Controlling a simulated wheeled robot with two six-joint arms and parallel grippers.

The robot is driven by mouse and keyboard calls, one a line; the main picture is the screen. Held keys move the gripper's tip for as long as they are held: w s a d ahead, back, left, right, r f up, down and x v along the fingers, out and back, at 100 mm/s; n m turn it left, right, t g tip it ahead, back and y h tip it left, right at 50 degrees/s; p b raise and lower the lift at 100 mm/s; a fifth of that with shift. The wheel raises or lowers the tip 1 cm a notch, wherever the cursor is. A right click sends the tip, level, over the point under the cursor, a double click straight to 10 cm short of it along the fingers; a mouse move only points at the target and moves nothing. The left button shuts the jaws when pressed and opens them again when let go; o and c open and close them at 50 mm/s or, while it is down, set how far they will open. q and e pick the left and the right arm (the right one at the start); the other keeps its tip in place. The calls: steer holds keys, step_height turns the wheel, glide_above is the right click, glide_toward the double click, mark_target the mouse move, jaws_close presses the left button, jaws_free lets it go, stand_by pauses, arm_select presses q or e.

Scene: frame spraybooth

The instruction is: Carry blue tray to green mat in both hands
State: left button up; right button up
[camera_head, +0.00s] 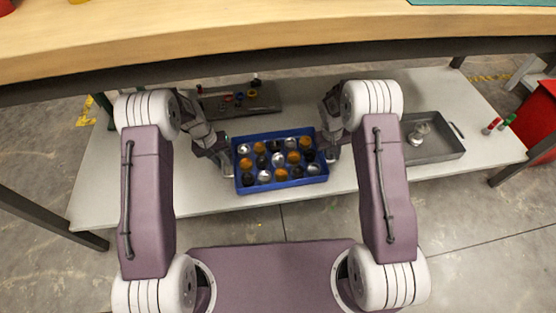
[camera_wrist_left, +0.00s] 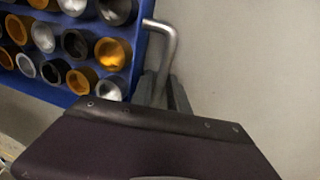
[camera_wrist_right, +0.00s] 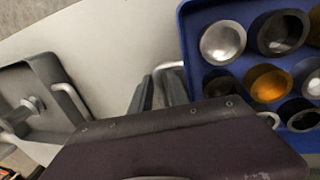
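The blue tray (camera_head: 282,187) holds several round cups in black, orange and silver, and rests on the low grey-white surface. It has a metal handle at each side. My left gripper (camera_head: 226,166) is at its left side; in the left wrist view the left handle (camera_wrist_left: 168,38) runs down between the fingers (camera_wrist_left: 164,92). My right gripper (camera_head: 331,152) is at its right side; in the right wrist view the fingers (camera_wrist_right: 156,92) stand on either side of the right handle (camera_wrist_right: 172,66). How tightly either closes is unclear. A green mat (camera_head: 480,2) shows partly on the upper wooden bench.
The wooden bench's front edge (camera_head: 270,42) overhangs the low surface (camera_head: 110,180). A dark tray (camera_head: 240,103) with small parts lies behind the blue tray. A grey tray (camera_head: 432,150) with a metal part stands to the right. Red and green small items (camera_head: 493,126) lie further right.

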arm_select(q)
jaws_close()
arm_select(e)
jaws_close()
arm_select(q)
steer(key=shift+r, duration=0.1)
arm_select(e)
steer(key=shift+r, duration=0.1)
stand_by(1.0)
